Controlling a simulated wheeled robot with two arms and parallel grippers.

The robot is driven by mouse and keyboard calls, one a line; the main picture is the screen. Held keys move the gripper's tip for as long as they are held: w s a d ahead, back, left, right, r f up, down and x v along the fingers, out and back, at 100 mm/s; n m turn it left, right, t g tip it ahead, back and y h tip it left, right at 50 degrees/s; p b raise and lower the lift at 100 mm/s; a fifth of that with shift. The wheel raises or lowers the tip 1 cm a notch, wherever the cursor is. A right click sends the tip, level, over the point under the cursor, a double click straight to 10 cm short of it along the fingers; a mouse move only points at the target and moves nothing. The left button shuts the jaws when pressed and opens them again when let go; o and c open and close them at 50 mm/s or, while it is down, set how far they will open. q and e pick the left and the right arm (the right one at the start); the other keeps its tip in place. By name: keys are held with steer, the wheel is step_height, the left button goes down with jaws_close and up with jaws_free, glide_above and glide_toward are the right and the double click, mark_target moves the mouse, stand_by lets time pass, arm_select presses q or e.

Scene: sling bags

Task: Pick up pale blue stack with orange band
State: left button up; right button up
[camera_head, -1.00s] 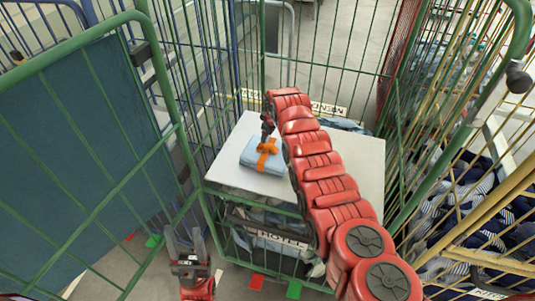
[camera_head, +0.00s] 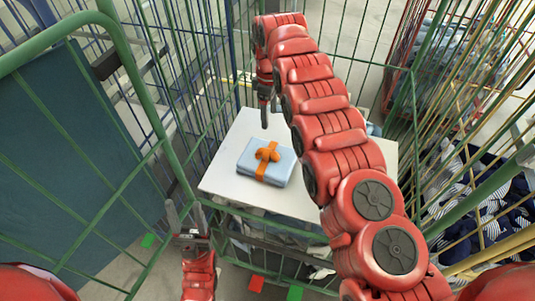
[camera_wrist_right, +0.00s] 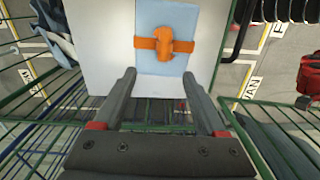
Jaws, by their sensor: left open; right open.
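The pale blue stack with orange band (camera_head: 267,163) lies flat on a white board (camera_head: 220,184) at the top of a green wire cart. Its orange band crosses the top with a raised orange knot. My right gripper (camera_head: 264,118) is above and behind the stack, apart from it. In the right wrist view the open, empty fingers (camera_wrist_right: 170,82) point toward the stack (camera_wrist_right: 172,22), which lies beyond the tips. My left gripper (camera_head: 191,222) is open and empty, low beside the cart's front left corner.
Green wire panels (camera_head: 150,90) stand around the board. A cart of striped bags (camera_head: 465,195) is at the right, with yellow bars. Folded cloth lies under the board. The board around the stack is clear.

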steer(key=b, duration=0.5)
glide_toward(269, 151)
steer(key=f+b, duration=0.1)
steer(key=b, duration=0.1)
steer(key=f+b, duration=0.2)
steer(key=shift+w+f, duration=0.2)
steer(key=shift+w, duration=0.15)
steer(key=shift+a+f, duration=0.15)
steer(key=shift+s+f, duration=0.1)
steer(key=shift+f, duration=0.55)
steer(key=shift+f+p, duration=0.4)
steer(key=shift+p, duration=0.1)
steer(key=shift+s+d+f+p, duration=0.1)
steer(key=shift+s+f+p, duration=0.05)
steer(key=shift+f+p, duration=0.4)
steer(key=shift+s+d+f+p, duration=0.1)
steer(key=shift+s+f+p, duration=0.05)
steer(key=shift+f+p, duration=0.35)
steer(key=shift+f, duration=1.2)
jaws_close()
